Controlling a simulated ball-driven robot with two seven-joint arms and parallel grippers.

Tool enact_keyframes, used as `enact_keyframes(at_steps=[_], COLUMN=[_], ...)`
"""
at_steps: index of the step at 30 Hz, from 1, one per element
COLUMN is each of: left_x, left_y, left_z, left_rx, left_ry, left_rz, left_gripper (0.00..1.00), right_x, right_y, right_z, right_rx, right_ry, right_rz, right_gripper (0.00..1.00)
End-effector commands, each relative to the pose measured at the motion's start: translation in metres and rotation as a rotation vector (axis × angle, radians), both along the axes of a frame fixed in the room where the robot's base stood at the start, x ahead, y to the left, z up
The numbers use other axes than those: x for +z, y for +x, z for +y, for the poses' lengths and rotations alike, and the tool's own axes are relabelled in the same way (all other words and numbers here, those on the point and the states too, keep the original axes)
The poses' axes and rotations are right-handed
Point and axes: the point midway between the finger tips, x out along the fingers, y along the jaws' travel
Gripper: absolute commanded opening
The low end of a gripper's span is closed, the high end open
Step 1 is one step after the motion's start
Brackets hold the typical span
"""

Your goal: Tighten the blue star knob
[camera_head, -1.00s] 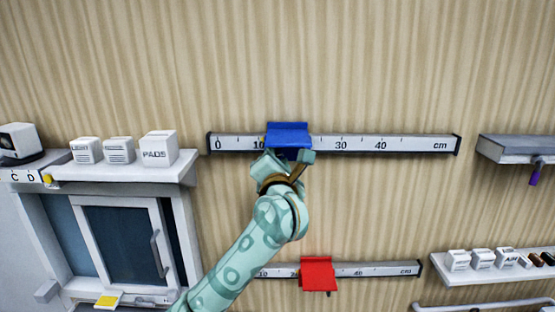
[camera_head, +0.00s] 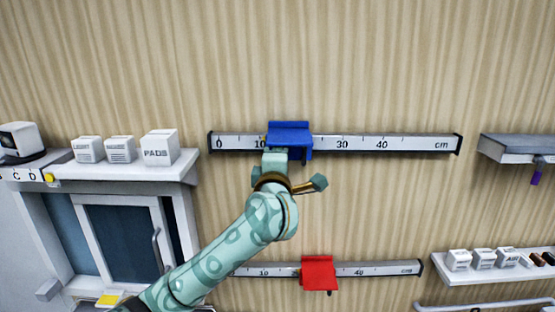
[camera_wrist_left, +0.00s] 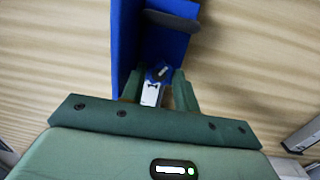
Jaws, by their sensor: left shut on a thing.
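The blue carriage (camera_head: 289,138) sits on the upper rail (camera_head: 365,144), just right of the 10 mark. The blue star knob (camera_wrist_left: 158,73) shows in the left wrist view, low on the blue carriage (camera_wrist_left: 124,45), between my fingers. My left gripper (camera_head: 275,157) is at the lower edge of the carriage in the head view, and it also shows in the left wrist view (camera_wrist_left: 160,90). It is shut on the knob. In the head view the knob is hidden by my gripper. My right gripper is out of view.
A red carriage (camera_head: 318,272) sits on a lower rail (camera_head: 375,269). At left, a shelf (camera_head: 125,173) carries white boxes (camera_head: 159,147) above a cabinet with a glass door (camera_head: 122,240). More shelves are at right. The wall above the upper rail is bare.

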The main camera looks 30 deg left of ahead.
Motion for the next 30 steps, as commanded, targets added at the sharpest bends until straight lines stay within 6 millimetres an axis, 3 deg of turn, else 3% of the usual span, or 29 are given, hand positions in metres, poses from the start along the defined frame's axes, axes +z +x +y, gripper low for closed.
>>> enact_keyframes(at_steps=[19,20,21,30], left_x=[-0.0015,-0.0014,-0.0013,0.0017], left_y=[0.0002,0.0001,0.0001,-0.0003], left_z=[-0.0002,-0.0003,-0.0002,0.0004], left_rx=[-0.001,-0.001,0.0,0.001], left_ry=[0.04,0.04,0.04,0.041], left_rz=[0.028,0.028,0.028,0.02], left_gripper=[0.07,0.39,0.5,0.52], right_x=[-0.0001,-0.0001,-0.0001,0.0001], right_y=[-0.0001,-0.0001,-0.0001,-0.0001], right_z=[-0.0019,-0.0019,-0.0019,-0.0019], right_rx=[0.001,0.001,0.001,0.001], right_ry=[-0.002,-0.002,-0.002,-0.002], right_rz=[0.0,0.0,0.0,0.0], right_gripper=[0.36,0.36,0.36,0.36])
